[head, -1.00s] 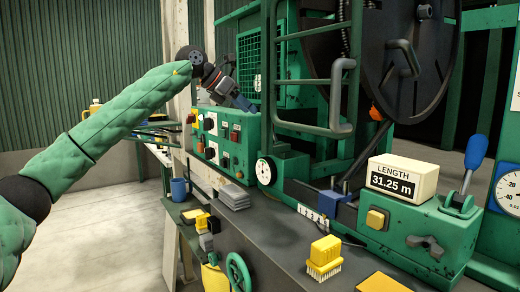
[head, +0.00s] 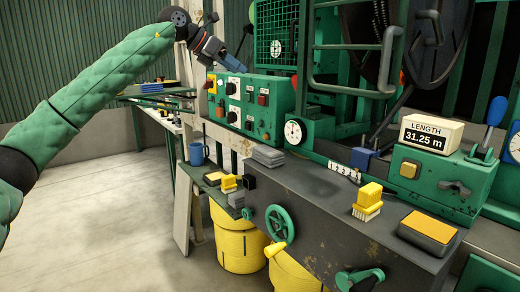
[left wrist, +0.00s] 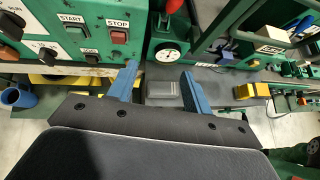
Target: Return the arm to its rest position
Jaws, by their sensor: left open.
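My left arm in its green quilted sleeve (head: 105,80) comes in from the left of the head view and reaches up across the back wall. My left gripper (head: 236,58) is at its end, in front of the machine, above and beside the green control box (head: 262,108). In the left wrist view the two blue fingers of the left gripper (left wrist: 160,72) stand apart. Nothing is between the fingertips; a grey stack (left wrist: 163,94) on the bench shows beyond them. My right gripper is not in view.
Yellow drums (head: 240,245) stand below. The floor (head: 100,225) at left is clear.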

